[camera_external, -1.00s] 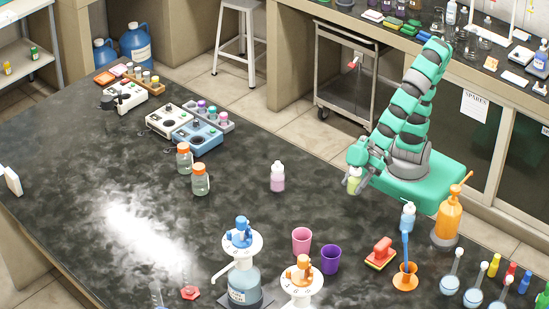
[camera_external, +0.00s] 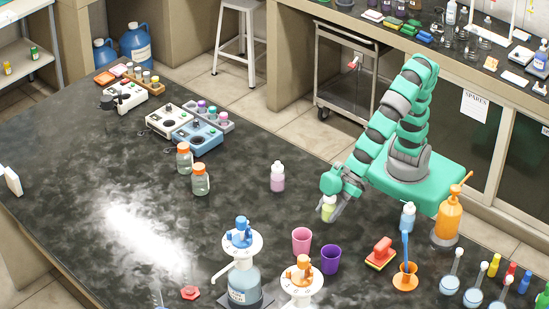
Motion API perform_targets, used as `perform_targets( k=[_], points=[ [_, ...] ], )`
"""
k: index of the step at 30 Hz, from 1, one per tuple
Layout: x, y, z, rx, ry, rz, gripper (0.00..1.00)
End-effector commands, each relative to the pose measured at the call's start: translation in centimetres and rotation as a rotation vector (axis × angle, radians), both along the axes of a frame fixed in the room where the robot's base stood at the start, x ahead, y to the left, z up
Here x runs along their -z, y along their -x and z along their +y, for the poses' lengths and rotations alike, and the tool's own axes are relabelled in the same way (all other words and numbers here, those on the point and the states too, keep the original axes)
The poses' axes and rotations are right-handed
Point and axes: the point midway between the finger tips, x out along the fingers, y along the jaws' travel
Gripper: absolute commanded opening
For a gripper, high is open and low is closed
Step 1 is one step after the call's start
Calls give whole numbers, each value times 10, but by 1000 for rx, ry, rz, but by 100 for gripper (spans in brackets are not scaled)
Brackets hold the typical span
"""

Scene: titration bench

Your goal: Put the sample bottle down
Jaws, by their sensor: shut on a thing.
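The sample bottle (camera_external: 328,209) is small, with a pale cap and yellow-green contents. My gripper (camera_external: 331,204) is shut on it, with the fingers around its side. The bottle is upright and low over the dark bench (camera_external: 250,170); I cannot tell whether its base touches the surface. A similar bottle with pink contents (camera_external: 277,179) stands upright to the left, apart from my gripper.
A pink cup (camera_external: 301,240) and a purple cup (camera_external: 330,259) stand in front of my gripper. Two orange-capped bottles (camera_external: 200,181) stand further left.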

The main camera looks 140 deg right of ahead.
Motion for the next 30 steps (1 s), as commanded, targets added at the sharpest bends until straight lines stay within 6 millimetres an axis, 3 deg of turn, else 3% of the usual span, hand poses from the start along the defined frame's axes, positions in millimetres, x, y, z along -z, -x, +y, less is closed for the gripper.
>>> perform_targets(
  k=[5, 12, 18, 19, 21, 30],
  points=[
    [2, -9, 1, -1, 0, -3, 1],
    [35, -8, 1, -1, 0, -2, 1],
    [35, -8, 1, -1, -1, -3, 1],
    [34, -8, 1, -1, -1, -3, 49],
    [34, -8, 1, -1, -1, -3, 65],
    [34, -7, 1, -1, 0, -2, 65]
  ],
)
